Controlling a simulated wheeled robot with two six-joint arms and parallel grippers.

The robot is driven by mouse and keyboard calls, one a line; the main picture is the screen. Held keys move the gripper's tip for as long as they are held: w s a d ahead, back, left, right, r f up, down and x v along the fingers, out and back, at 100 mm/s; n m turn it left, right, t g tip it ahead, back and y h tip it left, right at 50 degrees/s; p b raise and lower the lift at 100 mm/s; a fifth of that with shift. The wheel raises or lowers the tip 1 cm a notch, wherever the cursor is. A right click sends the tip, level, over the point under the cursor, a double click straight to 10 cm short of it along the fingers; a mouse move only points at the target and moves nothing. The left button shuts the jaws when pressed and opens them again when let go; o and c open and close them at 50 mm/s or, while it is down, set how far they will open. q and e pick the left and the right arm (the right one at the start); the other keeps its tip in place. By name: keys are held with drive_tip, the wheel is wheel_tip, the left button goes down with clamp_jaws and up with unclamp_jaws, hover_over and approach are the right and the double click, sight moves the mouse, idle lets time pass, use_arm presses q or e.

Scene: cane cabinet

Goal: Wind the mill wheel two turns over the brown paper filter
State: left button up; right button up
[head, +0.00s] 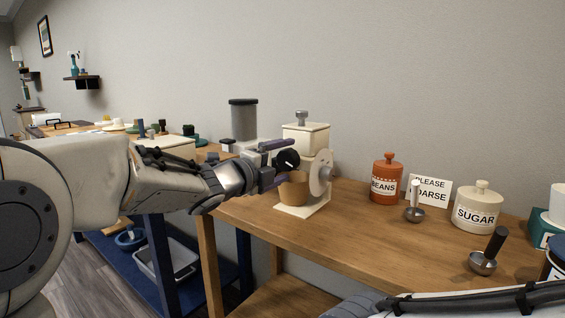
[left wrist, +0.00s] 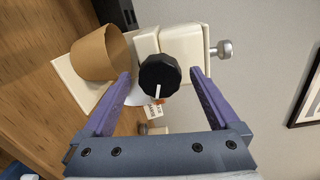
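The cream mill (head: 305,137) stands on the wooden table with a pale wheel (head: 320,173) on its right side. A black dial with a white mark (left wrist: 160,75) is on the side facing my left gripper. The brown paper filter (head: 294,189) sits upright on the mill's base plate, below the body; it also shows in the left wrist view (left wrist: 97,54). My left gripper (head: 278,163) is open, its purple fingers on either side of the dial with visible gaps. In the left wrist view I cannot clearly make out the wheel. My right gripper is not in view.
Right of the mill are an orange beans jar (head: 386,182), a small card (head: 430,190), metal scoops (head: 415,213) and a cream sugar jar (head: 480,208).

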use_arm(q)
drive_tip(key=shift+s, duration=0.1)
drive_tip(key=p+v, duration=0.1)
drive_tip(key=v, duration=0.9)
drive_tip(key=shift+a+p, duration=0.2)
drive_tip(key=shift+p, duration=0.1)
drive_tip(key=shift+s, duration=0.1)
